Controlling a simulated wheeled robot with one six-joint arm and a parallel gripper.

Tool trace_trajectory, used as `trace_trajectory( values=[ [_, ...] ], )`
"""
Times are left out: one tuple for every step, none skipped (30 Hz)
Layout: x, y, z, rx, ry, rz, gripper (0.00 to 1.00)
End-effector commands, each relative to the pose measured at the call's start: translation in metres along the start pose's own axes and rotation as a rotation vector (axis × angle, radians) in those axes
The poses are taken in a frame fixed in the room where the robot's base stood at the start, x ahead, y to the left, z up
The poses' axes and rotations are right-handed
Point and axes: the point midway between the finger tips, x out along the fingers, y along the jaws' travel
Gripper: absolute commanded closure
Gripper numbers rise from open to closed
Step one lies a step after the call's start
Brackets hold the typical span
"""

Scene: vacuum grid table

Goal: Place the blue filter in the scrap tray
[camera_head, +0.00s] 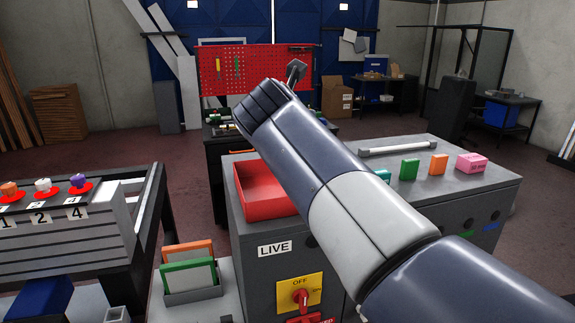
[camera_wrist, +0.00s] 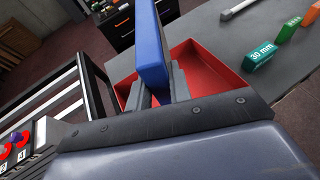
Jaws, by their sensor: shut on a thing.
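The blue filter (camera_wrist: 152,45) is a flat blue slab in the wrist view, held between the fingers of my gripper (camera_wrist: 158,88). It stands roughly upright in the picture, in front of the red tray (camera_wrist: 208,72). Its height over the tray is hard to tell. In the head view the red tray (camera_head: 265,207), the likely scrap tray, sits open on the left part of the grey cabinet top. The visible part of its floor looks empty. My arm covers its right side and hides my gripper and the blue filter in the head view.
A white bar (camera_head: 398,148) and teal (camera_head: 383,175), green (camera_head: 409,169), orange (camera_head: 438,164) and pink (camera_head: 471,163) blocks lie on the cabinet top, right of the tray. A rack (camera_head: 193,294) with orange and green frames stands front left. A numbered knob panel (camera_head: 45,205) is left.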

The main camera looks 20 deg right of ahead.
Motion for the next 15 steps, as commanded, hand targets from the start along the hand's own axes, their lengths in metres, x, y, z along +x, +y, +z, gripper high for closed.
trace_trajectory(
  values=[
    [0.003, 0.000, -0.009, -0.002, 0.002, 0.000, 1.00],
    [0.005, 0.000, -0.013, -0.001, 0.002, 0.000, 1.00],
    [0.006, 0.000, -0.015, -0.002, 0.000, 0.000, 1.00],
    [0.007, 0.000, -0.017, -0.001, 0.000, 0.000, 1.00],
    [0.008, 0.000, -0.020, -0.001, 0.000, 0.000, 1.00],
    [0.010, 0.000, -0.024, -0.001, 0.001, 0.000, 1.00],
    [0.011, 0.000, -0.027, -0.001, 0.002, 0.000, 1.00],
    [0.013, 0.000, -0.032, -0.002, 0.002, 0.000, 1.00],
    [0.015, 0.000, -0.038, -0.002, 0.002, 0.000, 1.00],
    [0.017, 0.000, -0.042, -0.003, 0.003, -0.001, 1.00],
    [0.019, 0.000, -0.046, -0.001, 0.003, 0.000, 1.00],
    [0.021, 0.000, -0.049, -0.002, 0.001, 0.000, 1.00],
    [0.021, 0.000, -0.052, -0.002, 0.001, 0.000, 1.00],
    [0.022, 0.000, -0.053, -0.001, 0.001, 0.000, 1.00],
    [0.022, 0.000, -0.054, 0.000, 0.001, 0.001, 1.00]
  ],
)
